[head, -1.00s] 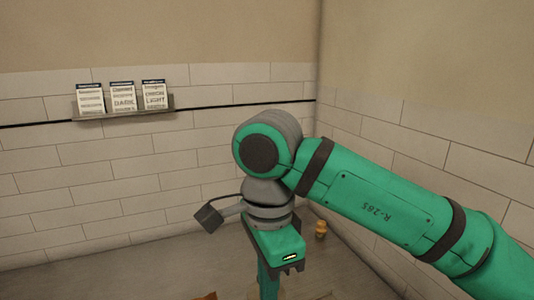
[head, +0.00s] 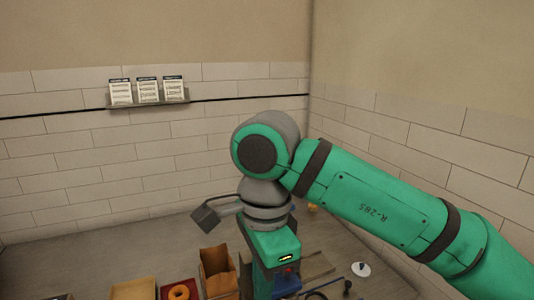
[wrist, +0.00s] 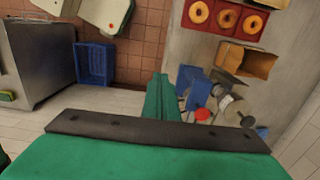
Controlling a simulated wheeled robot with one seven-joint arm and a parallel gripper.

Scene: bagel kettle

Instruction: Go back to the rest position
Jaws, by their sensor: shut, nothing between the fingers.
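My green gripper (head: 262,290) hangs from my arm in the middle of the head view, pointing down in front of the counter. Its fingers run off the bottom edge there. In the wrist view my gripper (wrist: 160,80) shows as a narrow green pair of fingers, shut with nothing between them. It appears apart from the things around it. The task names no other object.
A red tray (wrist: 242,29) with bagels and an open cardboard box (head: 219,282) stand on the counter. Blue and grey items (wrist: 200,93) crowd beside the fingers in the wrist view. A blue crate (wrist: 94,63) is on the floor. A card shelf (head: 148,104) hangs on the wall.

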